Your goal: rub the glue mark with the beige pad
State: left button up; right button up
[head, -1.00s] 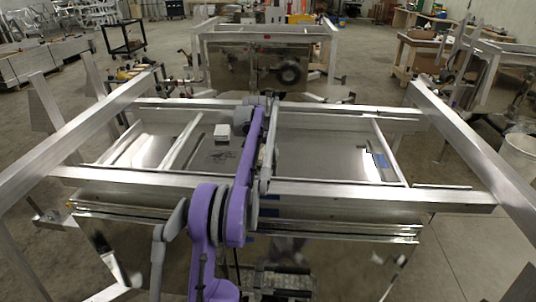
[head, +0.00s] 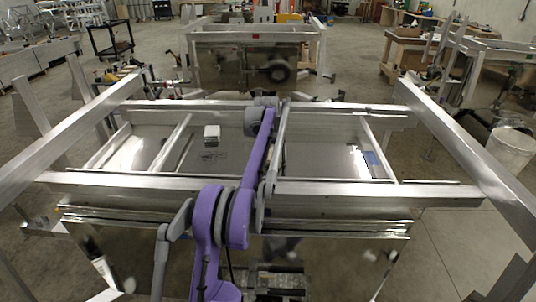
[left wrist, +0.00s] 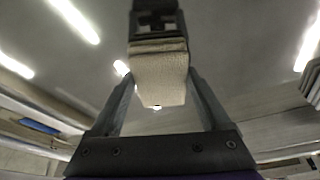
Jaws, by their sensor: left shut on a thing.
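The glue mark (head: 208,155) is a dark, irregular smear on the metal floor of the trailer frame, left of my purple arm in the head view. The beige pad (left wrist: 159,78) fills the centre of the left wrist view, a fabric-like block. My left gripper (left wrist: 158,50) is shut on it. In the head view my own arm links hide the fingers and the pad, so I cannot tell whether the pad touches the metal. My arm's far end lies to the right of the glue mark. My right gripper is in neither view.
A blue patch (head: 371,158) lies at the bed's right. The bed's floor right of my arm is mostly bare.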

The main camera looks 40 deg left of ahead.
aim_at(286, 163)
pick_arm(q)
jog(key=shift+w+d+f, duration=0.1)
jog(key=shift+w+d, duration=0.6)
jog(key=shift+d, duration=0.2)
jog(key=shift+w+d, duration=0.7)
jog(key=shift+d, duration=0.15)
jog(key=shift+a+r, duration=0.1)
jog(key=shift+r, duration=2.9)
notch_tip(286, 163, up, 3)
jog(key=shift+s+f, duration=0.1)
